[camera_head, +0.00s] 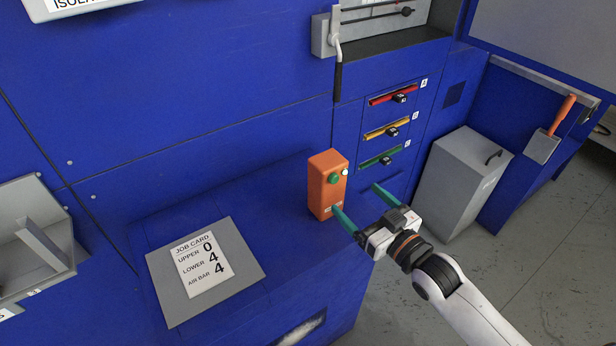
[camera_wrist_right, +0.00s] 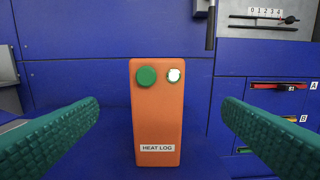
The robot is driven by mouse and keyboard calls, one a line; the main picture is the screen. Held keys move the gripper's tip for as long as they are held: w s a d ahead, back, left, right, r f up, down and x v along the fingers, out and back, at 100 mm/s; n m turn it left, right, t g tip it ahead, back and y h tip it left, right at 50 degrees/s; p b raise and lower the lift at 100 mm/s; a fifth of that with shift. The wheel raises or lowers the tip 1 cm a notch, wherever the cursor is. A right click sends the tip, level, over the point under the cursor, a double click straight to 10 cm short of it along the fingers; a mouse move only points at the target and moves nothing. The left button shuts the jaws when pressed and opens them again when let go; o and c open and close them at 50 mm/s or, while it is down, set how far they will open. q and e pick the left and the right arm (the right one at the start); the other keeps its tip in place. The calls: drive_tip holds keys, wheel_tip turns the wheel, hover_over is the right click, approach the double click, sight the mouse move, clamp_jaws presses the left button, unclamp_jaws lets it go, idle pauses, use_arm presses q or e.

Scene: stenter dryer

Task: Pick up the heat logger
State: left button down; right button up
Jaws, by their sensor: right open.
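The heat logger (camera_head: 325,188) is an orange upright box with a green button and a small white lit lamp. It stands on the blue ledge (camera_head: 262,205) near its right end. In the right wrist view the heat logger (camera_wrist_right: 157,115) stands upright in the middle, its "HEAT LOG" label facing me. My right gripper (camera_head: 357,206) is open, with teal fingers just in front and to the right of the logger. In the wrist view the fingers (camera_wrist_right: 160,130) spread to either side of it with gaps, not touching. My left gripper is not in view.
A grey board (camera_head: 163,283) with a job card lies on the ledge to the left. Red, yellow and green handles (camera_head: 381,158) sit on the panel behind. A grey bin (camera_head: 459,185) stands on the floor at right. A grey tray (camera_head: 30,245) is at far left.

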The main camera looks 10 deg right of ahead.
sight(341, 184)
drive_tip(key=x, duration=0.7)
drive_tip(key=shift+p, duration=0.3)
drive_tip(key=x, duration=0.4)
drive_tip(key=shift+w+a+f, duration=0.2)
drive_tip(key=shift+a, duration=0.05)
drive_tip(key=shift+s, duration=0.1)
drive_tip(key=c, duration=1.2)
drive_tip(key=shift+r, duration=0.1)
drive_tip(key=shift+c, duration=0.4)
